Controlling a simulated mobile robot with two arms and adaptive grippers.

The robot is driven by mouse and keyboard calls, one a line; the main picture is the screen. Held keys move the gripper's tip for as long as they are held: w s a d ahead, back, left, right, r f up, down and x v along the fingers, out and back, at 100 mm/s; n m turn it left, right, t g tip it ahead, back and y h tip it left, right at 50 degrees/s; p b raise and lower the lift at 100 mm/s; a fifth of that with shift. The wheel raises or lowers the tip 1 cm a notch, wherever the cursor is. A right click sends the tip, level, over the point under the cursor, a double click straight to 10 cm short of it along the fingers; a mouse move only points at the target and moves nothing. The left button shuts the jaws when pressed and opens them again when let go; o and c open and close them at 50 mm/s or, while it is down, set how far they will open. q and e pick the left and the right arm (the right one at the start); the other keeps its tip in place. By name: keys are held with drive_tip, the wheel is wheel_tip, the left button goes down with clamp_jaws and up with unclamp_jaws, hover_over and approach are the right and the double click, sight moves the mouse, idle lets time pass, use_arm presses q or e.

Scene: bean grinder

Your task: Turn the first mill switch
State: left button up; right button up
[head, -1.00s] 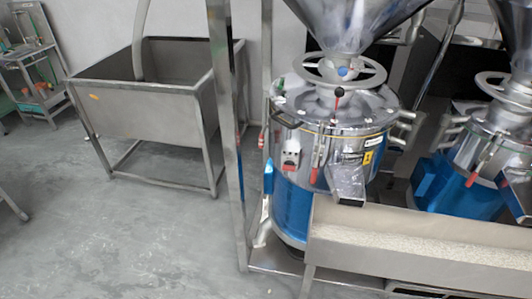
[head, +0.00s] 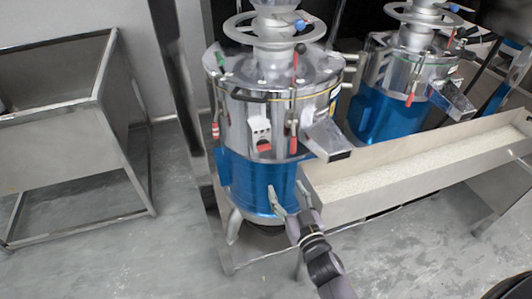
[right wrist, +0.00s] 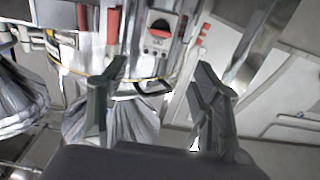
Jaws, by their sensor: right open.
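The first mill (head: 278,80) is a steel drum on a blue base, with a handwheel on top. Its switch (head: 260,133) is a small white box with a red part on the drum's front. In the right wrist view the switch (right wrist: 160,32) has a dark and red knob and shows upper middle, beyond the fingertips. My right gripper (head: 290,188) is open and empty, in front of the blue base and lower in the picture than the switch. It also shows in the right wrist view (right wrist: 159,68). My left gripper is not in view.
A steel trough of pale grains (head: 420,165) runs right from the first mill, below its spout (head: 327,140). A second mill (head: 405,80) stands behind it. Red-handled clamps (head: 293,137) flank the switch. A steel tank (head: 60,110) stands left, with bare floor in front.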

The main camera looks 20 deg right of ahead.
sight(265, 149)
drive_tip(key=w, duration=1.7)
drive_tip(key=shift+w+a+r, duration=0.1)
drive_tip(key=shift+w+a, duration=0.1)
drive_tip(key=shift+a, duration=0.1)
drive_tip(key=c, duration=1.2)
drive_tip(key=shift+o, duration=0.2)
